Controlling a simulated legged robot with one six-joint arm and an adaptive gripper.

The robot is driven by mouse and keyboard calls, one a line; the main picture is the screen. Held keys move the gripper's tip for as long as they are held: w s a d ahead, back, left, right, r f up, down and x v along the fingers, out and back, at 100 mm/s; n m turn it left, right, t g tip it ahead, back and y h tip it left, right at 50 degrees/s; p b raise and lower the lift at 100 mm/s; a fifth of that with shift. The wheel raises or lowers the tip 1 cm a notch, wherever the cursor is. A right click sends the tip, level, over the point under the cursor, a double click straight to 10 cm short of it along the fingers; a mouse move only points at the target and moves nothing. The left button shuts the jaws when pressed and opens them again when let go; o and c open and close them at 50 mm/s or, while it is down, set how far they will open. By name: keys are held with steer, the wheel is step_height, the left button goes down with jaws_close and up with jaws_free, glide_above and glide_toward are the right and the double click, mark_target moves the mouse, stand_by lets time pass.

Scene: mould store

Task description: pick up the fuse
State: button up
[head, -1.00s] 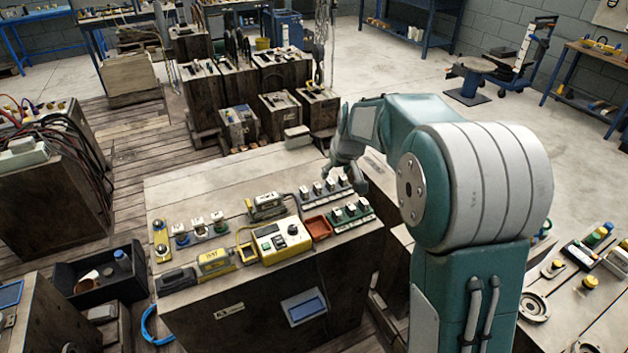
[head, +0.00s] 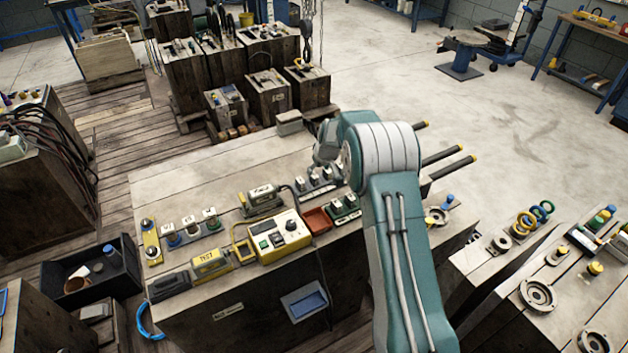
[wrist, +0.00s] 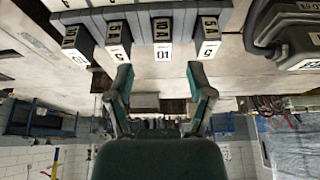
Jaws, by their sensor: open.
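Several box-shaped fuses with white labels reading 5 A and 10 A stand in a row at the top of the wrist view; one 10 A fuse (wrist: 162,32) is near the middle, with a 5 A fuse (wrist: 208,38) to its right. In the head view a row of white-capped fuses (head: 315,182) on a grey base sits on the bench, partly hidden by my arm. My gripper (wrist: 160,80) is open and empty in the wrist view. Its fingers point toward the row, apart from the fuses in the picture. In the head view my arm hides the fingertips.
The wooden bench (head: 190,170) also holds a green-based row (head: 346,208), a red tray (head: 316,219), a yellow control box (head: 282,236) and a meter (head: 262,200). Yellow-tipped black rods (head: 447,155) stick out at the right. The bench's back left is clear.

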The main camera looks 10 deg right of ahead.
mark_target(314, 175)
steer(key=x, duration=0.5)
steer(key=shift+w+a+f, duration=0.1)
steer(key=shift+w+a, duration=0.05)
steer(key=shift+a, duration=0.1)
jaws_close()
